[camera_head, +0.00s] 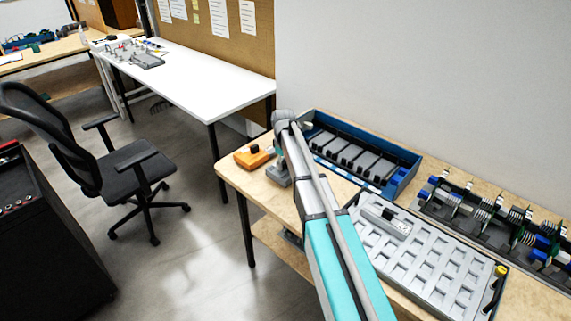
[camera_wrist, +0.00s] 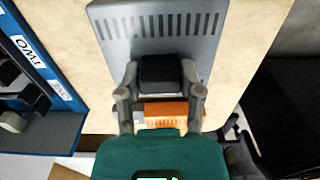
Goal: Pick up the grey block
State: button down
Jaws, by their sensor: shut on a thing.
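The grey block (camera_wrist: 205,40) fills the upper middle of the wrist view. It has a row of slots and a raised black grip. My gripper (camera_wrist: 159,82) is shut on this black grip, one finger on each side. In the head view, my arm comes in from the bottom, and a grey part that looks like the block (camera_head: 278,176) shows at its far end, close to the tabletop. My arm partly hides that spot. I cannot tell whether the block touches the table.
An orange block (camera_head: 254,157) with a black top sits at the table's left corner. A blue bin (camera_head: 405,186) of dark grey blocks stands behind my arm. A light grey tray (camera_head: 432,263) with pockets holds one grey unit. Green-and-blue parts line the right side.

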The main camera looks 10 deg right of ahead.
jog(key=shift+r+p, duration=0.7)
jog(key=shift+r, duration=0.25)
jog(key=s+r+p, duration=1)
jog(key=s, duration=0.4)
jog(key=shift+d, duration=0.1)
dwell(0.4)
